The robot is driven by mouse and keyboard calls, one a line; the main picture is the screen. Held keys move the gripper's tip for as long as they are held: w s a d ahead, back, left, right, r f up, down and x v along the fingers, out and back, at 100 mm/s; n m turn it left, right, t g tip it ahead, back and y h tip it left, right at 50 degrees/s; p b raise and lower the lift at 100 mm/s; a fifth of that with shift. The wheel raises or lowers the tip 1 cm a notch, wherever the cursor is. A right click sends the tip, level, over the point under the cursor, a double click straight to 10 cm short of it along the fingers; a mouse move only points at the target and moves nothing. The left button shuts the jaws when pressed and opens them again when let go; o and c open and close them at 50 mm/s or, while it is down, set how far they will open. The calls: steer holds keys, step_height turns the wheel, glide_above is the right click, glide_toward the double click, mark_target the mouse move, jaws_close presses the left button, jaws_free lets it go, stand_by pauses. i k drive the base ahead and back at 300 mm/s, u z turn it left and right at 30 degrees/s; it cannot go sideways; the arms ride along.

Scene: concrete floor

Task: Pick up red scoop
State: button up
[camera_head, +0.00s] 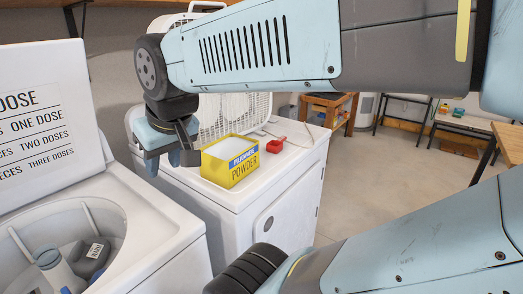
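The red scoop (275,146) lies on the white top of a cabinet or machine (292,165), just right of a yellow powder box. My gripper (169,160) hangs at the left, beside the box's left side and well apart from the scoop. Its light blue fingertips look spread, with nothing seen between them. The scoop's far end and handle are small and hard to make out.
The open yellow box (230,163) of white powder stands between my gripper and the scoop. A white fan or basket (262,105) is behind it. An open washer (120,222) holding bottles is at left.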

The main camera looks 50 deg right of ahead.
mark_target(278, 144)
steer(key=z, duration=0.05)
steer(key=k, duration=0.3)
steer(key=z, duration=0.85)
steer(key=i, duration=0.2)
steer(key=z, duration=0.4)
steer(key=k, duration=0.95)
steer(key=z, duration=0.65)
steer(key=i, duration=1.3)
steer(key=u, duration=0.15)
